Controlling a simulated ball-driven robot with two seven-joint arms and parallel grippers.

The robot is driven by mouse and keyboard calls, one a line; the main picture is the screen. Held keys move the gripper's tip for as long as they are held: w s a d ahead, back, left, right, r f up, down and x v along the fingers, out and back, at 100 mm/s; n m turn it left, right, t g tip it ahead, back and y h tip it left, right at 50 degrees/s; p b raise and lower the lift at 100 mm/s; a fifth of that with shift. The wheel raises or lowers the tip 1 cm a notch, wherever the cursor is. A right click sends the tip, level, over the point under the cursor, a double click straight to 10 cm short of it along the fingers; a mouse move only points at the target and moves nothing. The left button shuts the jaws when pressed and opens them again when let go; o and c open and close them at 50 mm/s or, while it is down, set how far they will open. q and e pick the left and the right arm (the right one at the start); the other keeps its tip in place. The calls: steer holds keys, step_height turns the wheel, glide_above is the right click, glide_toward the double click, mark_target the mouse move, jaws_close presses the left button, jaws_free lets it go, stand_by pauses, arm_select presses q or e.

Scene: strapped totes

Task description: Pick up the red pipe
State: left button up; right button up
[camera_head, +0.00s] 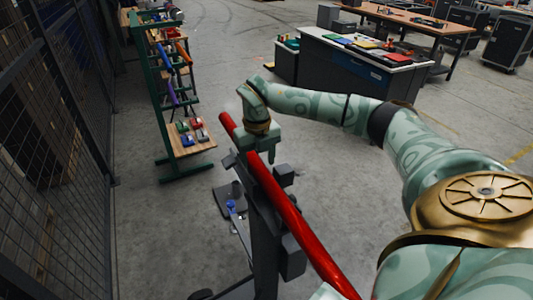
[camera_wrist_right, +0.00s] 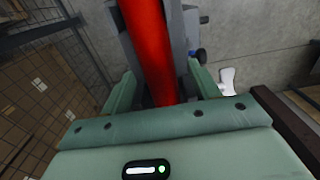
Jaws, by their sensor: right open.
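The long red pipe (camera_head: 285,210) lies at a slant along the top of a dark grey stand (camera_head: 265,248). Its far end sticks out past my right gripper and its near end reaches the bottom edge of the head view. My right gripper (camera_head: 257,150) is open over the far part of the pipe, pointing down. In the right wrist view the red pipe (camera_wrist_right: 148,45) runs between the two green fingers of the right gripper (camera_wrist_right: 162,88), with a gap on each side. I cannot tell how deep it sits between them. My left gripper is not in view.
A green rack (camera_head: 162,110) with coloured tools stands at the back left, beside a wire mesh fence (camera_head: 55,130). A dark cabinet table (camera_head: 350,65) and a wooden workbench (camera_head: 420,22) stand at the back right. Grey concrete floor between them is clear.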

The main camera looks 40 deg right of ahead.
steer(key=shift+f, duration=0.6)
steer(key=shift+c, duration=0.3)
